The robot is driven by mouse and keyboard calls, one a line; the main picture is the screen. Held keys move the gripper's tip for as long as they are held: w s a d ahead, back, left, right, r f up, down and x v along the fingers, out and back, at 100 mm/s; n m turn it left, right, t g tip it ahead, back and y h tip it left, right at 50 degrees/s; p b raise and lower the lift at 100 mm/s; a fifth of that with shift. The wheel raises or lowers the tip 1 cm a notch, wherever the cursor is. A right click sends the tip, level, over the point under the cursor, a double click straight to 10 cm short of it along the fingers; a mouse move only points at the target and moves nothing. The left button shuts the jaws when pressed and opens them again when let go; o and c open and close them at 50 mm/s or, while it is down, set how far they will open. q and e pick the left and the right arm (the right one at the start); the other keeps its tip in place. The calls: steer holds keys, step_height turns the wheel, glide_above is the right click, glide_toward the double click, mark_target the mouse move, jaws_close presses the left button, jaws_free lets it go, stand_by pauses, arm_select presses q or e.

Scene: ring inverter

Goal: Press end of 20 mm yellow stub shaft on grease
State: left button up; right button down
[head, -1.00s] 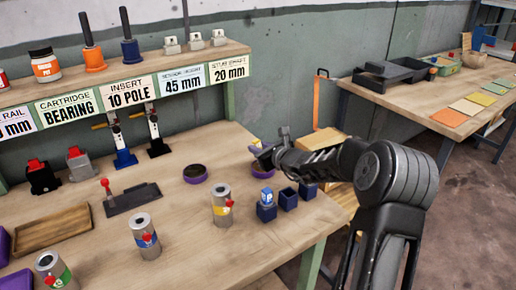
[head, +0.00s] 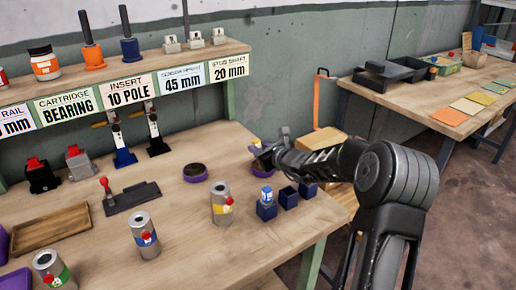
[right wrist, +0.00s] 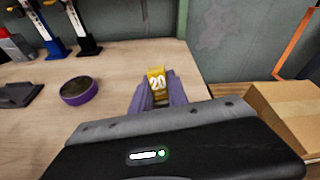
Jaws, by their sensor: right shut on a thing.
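The yellow stub shaft (right wrist: 157,82), marked 20, stands between the purple fingers of my right gripper (right wrist: 158,98) in the right wrist view. The gripper is shut on it and holds it over the right part of the bench. In the head view my right gripper (head: 262,152) is small and partly hidden by its own arm. The grease (head: 195,171) is a round purple dish with a dark top on the bench, left of the gripper. It also shows in the right wrist view (right wrist: 79,88), apart from the shaft. My left gripper is not in view.
Small blue holders (head: 288,197) stand near the right edge. A black plate with a red-knobbed lever (head: 131,198) lies left of the grease. A labelled shelf (head: 130,93) runs behind.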

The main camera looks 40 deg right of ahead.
steer(key=shift+r, duration=0.1)
steer(key=shift+r+p, duration=2.3)
steer(key=shift+r, duration=1.15)
steer(key=shift+f, duration=0.1)
